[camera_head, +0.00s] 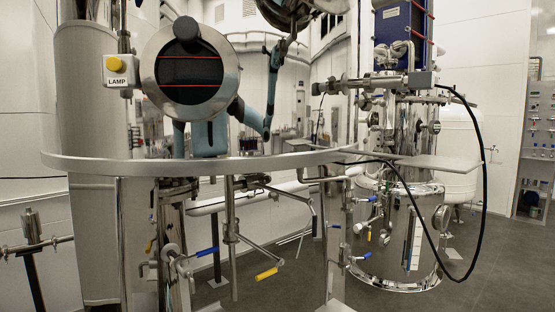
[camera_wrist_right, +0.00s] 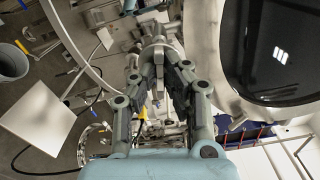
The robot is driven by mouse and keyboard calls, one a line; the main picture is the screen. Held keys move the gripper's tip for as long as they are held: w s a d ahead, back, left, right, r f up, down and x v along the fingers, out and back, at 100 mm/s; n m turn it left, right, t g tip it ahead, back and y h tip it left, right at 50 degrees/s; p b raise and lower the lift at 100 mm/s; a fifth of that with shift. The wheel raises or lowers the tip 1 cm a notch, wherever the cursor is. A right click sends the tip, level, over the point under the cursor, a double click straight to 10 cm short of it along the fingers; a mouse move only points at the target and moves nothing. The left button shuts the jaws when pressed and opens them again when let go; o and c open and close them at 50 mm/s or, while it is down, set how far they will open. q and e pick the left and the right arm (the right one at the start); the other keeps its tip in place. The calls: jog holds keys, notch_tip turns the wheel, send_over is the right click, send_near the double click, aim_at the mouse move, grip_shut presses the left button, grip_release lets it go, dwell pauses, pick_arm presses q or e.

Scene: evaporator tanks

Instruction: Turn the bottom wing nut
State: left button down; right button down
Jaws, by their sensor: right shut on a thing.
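My right gripper (camera_wrist_right: 159,72) reaches up the middle of the right wrist view, with its two fingers closed in on a small metal part. This appears to be the wing nut (camera_wrist_right: 157,47), mostly hidden by the fingers, so its wings and angle cannot be made out. It sits beside the rim of a large round sight glass (camera_wrist_right: 284,45). In the head view a round sight glass (camera_head: 191,72) with a dark window stands at upper left. Parts of my teal arm show below and right of it; no gripper is clear there. My left gripper is not in view.
A curved metal rail (camera_head: 215,165) crosses the head view in front of the tanks. A steel tank (camera_head: 398,245) and a hanging black cable (camera_head: 484,190) are at right. Open floor (camera_head: 500,280) lies at lower right.

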jog(key=shift+r, duration=0.1)
jog(key=shift+n, duration=1.2)
jog(key=shift+b, duration=0.35)
jog(key=shift+n, duration=1.1)
jog(key=shift+n+b, duration=0.4)
jog(key=shift+n, duration=0.4)
jog(key=c, duration=1.3)
grip_release()
